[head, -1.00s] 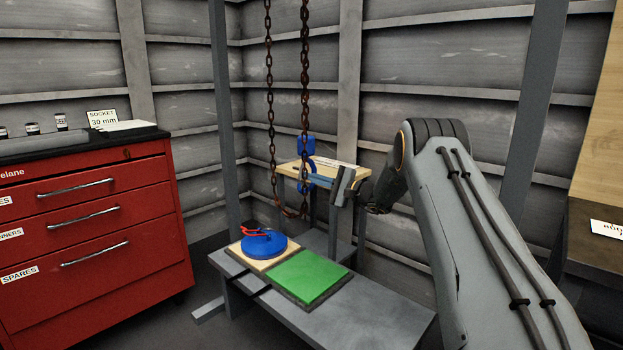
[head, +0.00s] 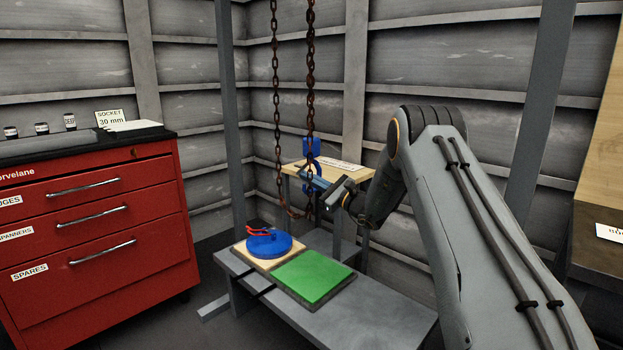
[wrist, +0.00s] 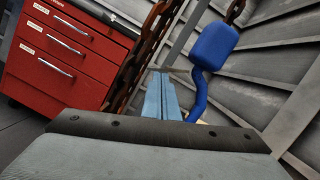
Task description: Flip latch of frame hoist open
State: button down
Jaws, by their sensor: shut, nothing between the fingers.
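A blue hook block hangs from a chain in the wrist view (wrist: 214,46), with a curved blue hook (wrist: 199,95) below it. In the head view the blue hook block (head: 311,147) hangs in front of the back wall. I cannot make out a separate latch on it. My gripper (head: 305,175) is at the hook's height in the head view, its fingers pointing up and left. In the wrist view its light blue fingers (wrist: 163,78) are together and empty, just left of the hook. Part of the hook is hidden behind my gripper. I cannot tell whether they touch.
Rusty chain (head: 310,75) hangs in a loop beside the hook. A small wooden shelf (head: 358,178) with a label stands behind. Below, a grey bench (head: 375,310) carries a blue disc (head: 262,246) with a red piece and a green pad (head: 311,276). A red drawer cabinet (head: 90,250) stands left.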

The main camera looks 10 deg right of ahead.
jog(key=r+m, duration=0.1)
jog(key=a+r+m+h, duration=0.1)
jog(key=m, duration=0.1)
jog(key=s+r+m+t+p, duration=0.1)
jog(key=m, duration=0.1)
jog(key=shift+a, duration=0.25)
jog(key=shift+s+d, duration=0.1)
